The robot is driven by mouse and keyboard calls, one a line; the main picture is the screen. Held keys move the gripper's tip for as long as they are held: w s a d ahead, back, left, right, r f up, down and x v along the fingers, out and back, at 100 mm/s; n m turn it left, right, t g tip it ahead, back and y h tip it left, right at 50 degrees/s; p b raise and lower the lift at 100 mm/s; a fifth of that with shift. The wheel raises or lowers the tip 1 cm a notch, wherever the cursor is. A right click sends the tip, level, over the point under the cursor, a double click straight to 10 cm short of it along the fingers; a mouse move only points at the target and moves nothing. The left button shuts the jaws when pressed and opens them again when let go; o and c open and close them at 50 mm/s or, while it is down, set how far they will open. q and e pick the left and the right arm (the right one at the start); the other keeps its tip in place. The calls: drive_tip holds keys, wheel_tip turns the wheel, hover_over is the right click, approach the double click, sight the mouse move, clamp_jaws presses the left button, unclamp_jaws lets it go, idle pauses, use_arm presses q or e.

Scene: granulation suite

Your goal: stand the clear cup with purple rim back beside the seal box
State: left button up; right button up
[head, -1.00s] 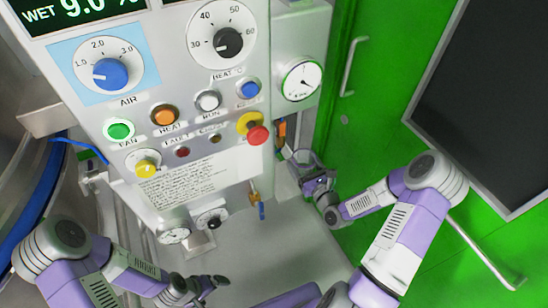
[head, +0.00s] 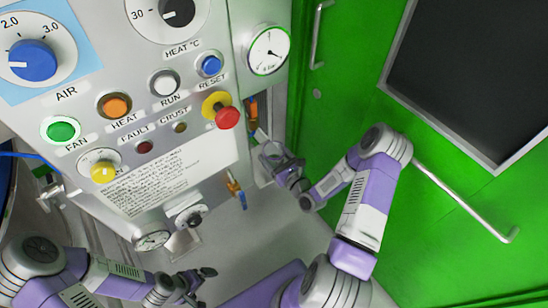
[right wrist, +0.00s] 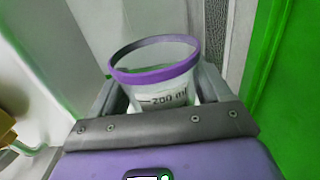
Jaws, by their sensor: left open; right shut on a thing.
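The clear cup with purple rim (right wrist: 155,74) is upright or slightly tilted between the fingers of my right gripper (right wrist: 160,103) in the right wrist view, with a "200 ml" mark on its wall. In the head view the cup (head: 271,153) is small at the tip of my right gripper (head: 281,163), close to the right side of the control panel and below the round gauge. My left gripper (head: 203,283) is open and empty at the bottom of the head view, below the panel. I cannot make out which thing is the seal box.
The control panel (head: 190,165) with knobs and buttons, including a red stop button (head: 228,117), fills the upper left. The gauge (head: 268,50) is on its right side. A green door (head: 335,95) with handles stands at the right.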

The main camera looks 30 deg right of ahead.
drive_tip(key=shift+r, duration=0.1)
drive_tip(key=shift+f, duration=0.25)
drive_tip(key=o, duration=1.1)
drive_tip(key=shift+r, duration=0.25)
drive_tip(key=s+p, duration=0.3)
drive_tip(key=s, duration=0.9)
drive_tip(key=shift+d, duration=0.35)
